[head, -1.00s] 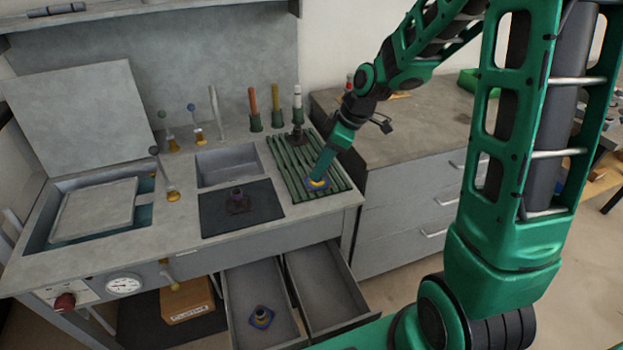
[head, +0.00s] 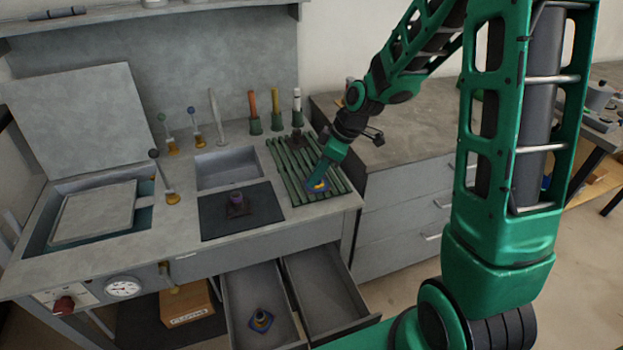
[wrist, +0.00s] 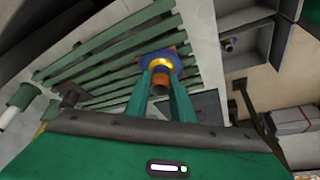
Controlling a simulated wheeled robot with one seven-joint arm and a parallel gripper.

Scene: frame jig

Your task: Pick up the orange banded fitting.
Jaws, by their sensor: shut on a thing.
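The orange banded fitting (wrist: 161,66) has a blue flange, a bright yellow collar and an orange stub in the wrist view. In the head view the fitting (head: 317,187) shows as a small blue and yellow patch at the front right of the green slatted rack (head: 290,178). My gripper (wrist: 160,92) is shut on it, one finger on each side of the stub. The gripper (head: 318,182) points down at the rack in the head view and hides much of the fitting. I cannot tell whether the flange touches the slats.
A purple-topped fitting (head: 237,203) stands on a dark mat left of the rack. A dark fitting (head: 297,138) is at the rack's back. Another blue-flanged fitting (head: 261,319) lies in an open drawer (head: 242,290). Upright handles (head: 276,105) stand behind the rack.

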